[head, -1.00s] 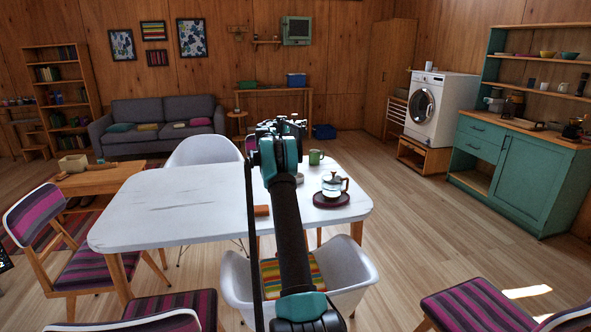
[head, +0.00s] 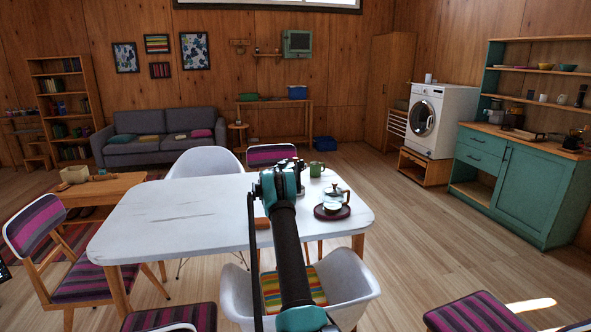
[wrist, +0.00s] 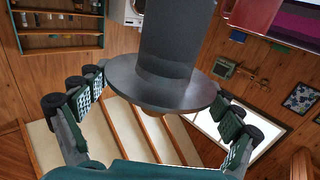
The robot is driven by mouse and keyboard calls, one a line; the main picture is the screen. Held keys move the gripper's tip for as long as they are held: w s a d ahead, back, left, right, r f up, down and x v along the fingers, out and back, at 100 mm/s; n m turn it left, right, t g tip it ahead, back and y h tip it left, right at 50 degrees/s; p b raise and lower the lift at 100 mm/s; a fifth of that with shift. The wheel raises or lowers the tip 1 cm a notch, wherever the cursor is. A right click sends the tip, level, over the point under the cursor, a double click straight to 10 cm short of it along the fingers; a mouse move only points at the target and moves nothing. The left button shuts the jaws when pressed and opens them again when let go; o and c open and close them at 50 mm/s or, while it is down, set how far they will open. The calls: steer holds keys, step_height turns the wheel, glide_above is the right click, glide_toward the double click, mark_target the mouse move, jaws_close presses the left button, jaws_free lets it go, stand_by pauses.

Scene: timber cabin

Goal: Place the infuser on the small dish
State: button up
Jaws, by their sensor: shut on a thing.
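My gripper (wrist: 160,110) is shut on the infuser (wrist: 165,50), a dark grey cylinder with a wide round rim and a small brown knob. The finger pads sit on either side of the rim in the wrist view. In the head view my gripper (head: 290,168) is over the far right part of the white table, seen from behind, and the arm hides the infuser there. I cannot clearly make out the small dish; the arm covers part of the area left of the teapot.
A glass teapot (head: 337,194) stands on a dark round tray (head: 332,212) right of my arm. A green mug (head: 317,168) is behind it. The table's left half is clear.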

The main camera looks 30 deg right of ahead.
steer(key=shift+f, duration=1)
steer(key=shift+f, duration=0.6)
steer(key=o, duration=1.2)
steer(key=shift+r, duration=0.15)
steer(key=v, duration=0.8)
steer(key=r+v, duration=0.1)
steer(key=v, duration=0.3)
